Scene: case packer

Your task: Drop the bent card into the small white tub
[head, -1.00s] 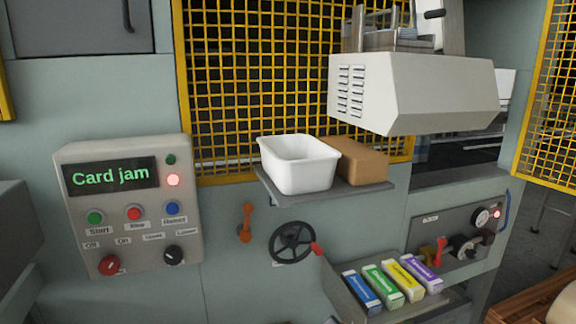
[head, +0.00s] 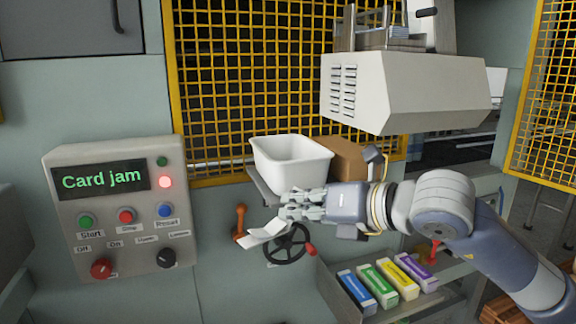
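The small white tub (head: 291,160) stands upright on a grey shelf (head: 262,190) in the middle of the head view, its open top showing. The bent card (head: 264,234) is a white folded piece at the fingertips of my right gripper (head: 288,211). The gripper appears shut on it and holds it in front of and below the tub, left of the handwheel. The fingers cover part of the card and the gripper hides part of the shelf. My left gripper is not in view.
A brown box (head: 347,156) stands right of the tub. An orange lever (head: 240,222) and a black handwheel (head: 287,246) are below the shelf. A panel (head: 118,205) reads "Card jam". Several coloured cartons (head: 376,282) lie in a tray lower right. A beige housing (head: 400,92) overhangs the right.

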